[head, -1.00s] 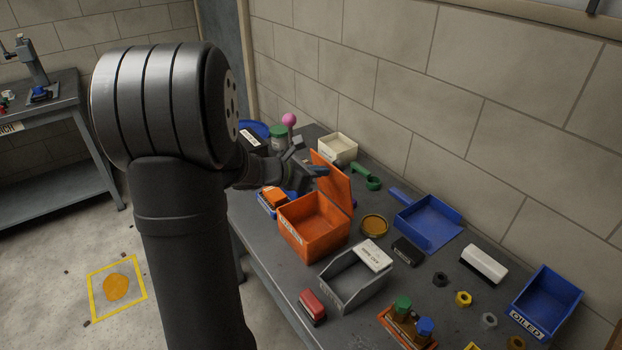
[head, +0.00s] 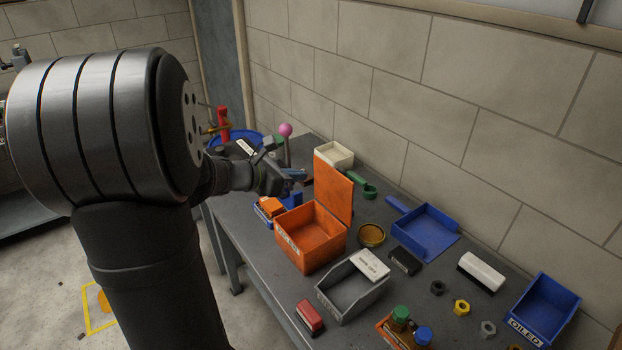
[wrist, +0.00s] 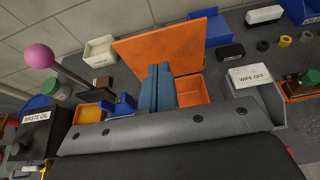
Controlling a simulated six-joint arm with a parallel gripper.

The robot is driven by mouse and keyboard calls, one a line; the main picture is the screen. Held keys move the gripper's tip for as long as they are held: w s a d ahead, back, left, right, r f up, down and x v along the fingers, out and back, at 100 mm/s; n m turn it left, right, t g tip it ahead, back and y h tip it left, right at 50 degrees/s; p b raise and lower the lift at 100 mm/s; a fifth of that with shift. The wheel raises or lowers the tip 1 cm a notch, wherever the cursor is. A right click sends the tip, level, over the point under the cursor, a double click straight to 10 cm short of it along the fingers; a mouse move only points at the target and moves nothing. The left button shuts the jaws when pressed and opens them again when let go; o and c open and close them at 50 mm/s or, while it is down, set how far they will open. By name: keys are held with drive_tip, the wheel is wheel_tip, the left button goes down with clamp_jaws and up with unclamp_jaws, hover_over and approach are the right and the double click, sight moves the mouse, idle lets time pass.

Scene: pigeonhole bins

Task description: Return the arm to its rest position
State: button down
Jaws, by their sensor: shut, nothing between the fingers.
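My arm rises large at the left of the head view. My gripper (head: 298,174) reaches over the bench beside the raised lid of the orange box, on its left. In the wrist view my gripper's two blue-grey fingers (wrist: 161,84) lie together with nothing between them. They stand out in front of the orange lid (wrist: 180,50) and the box's opening. The orange box (head: 310,240) stands open on the bench, and its far inside is partly hidden by the fingers in the wrist view.
A pink ball on a rod (head: 285,130) stands close behind my gripper. A black waste-oil box (wrist: 45,130) is near it. A grey bin (head: 350,292), a blue tray (head: 428,228) and a blue bin (head: 545,305) lie to the right. A block wall (head: 400,90) backs the bench.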

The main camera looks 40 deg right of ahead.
drive_tip(key=a+r, duration=0.3)
drive_tip(key=shift+a+r, duration=0.15)
drive_tip(key=shift+a, duration=0.1)
drive_tip(key=shift+d, duration=0.1)
approach(332, 176)
wheel_tip(332, 176, down, 2)
drive_tip(key=d, duration=0.5)
drive_tip(key=shift+d+f, duration=0.2)
drive_tip(key=shift+d, duration=0.15)
drive_tip(key=shift+a+f, duration=0.25)
drive_tip(key=shift+a, duration=0.35)
drive_tip(key=shift+a+f, duration=0.25)
drive_tip(key=shift+a, duration=0.4)
drive_tip(key=shift+a+f, duration=0.25)
drive_tip(key=shift+a, duration=0.35)
